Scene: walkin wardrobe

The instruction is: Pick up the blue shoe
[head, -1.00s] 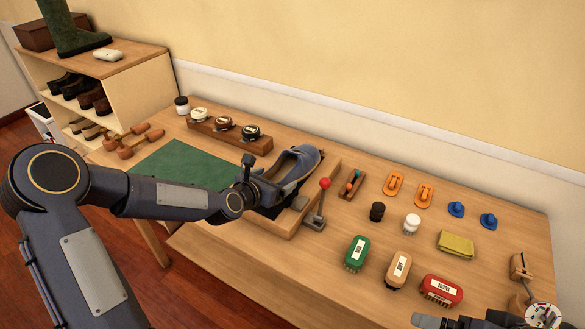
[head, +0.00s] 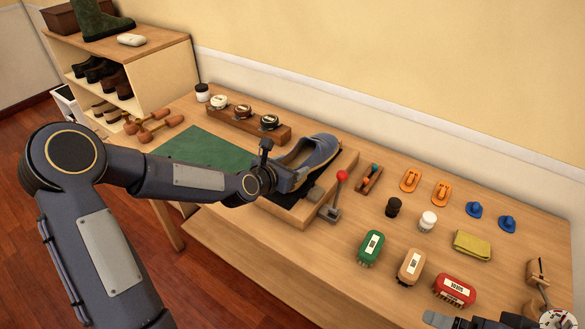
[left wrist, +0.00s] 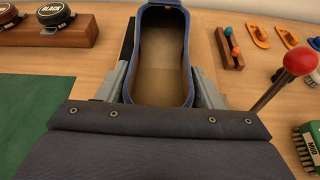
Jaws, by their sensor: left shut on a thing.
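The blue shoe (head: 310,155) sits in or just over a wooden tray-like holder (head: 300,219) on the workbench, toe pointing to the back right. My left gripper (head: 285,180) is at its heel end. In the left wrist view the two fingers stand on either side of the shoe's heel (left wrist: 161,50), and the gripper is shut on it. I cannot tell whether the sole touches the holder. My right gripper (head: 470,322) shows only in part at the bottom right edge, and its jaws are unclear.
A lever with a red knob (head: 342,176) stands right beside the holder. A green mat (head: 205,152) lies to the left, with polish tins (head: 243,111) behind. Brushes (head: 411,267), including a red one (head: 455,290), stand to the right. A shoe shelf (head: 165,62) is at the back left.

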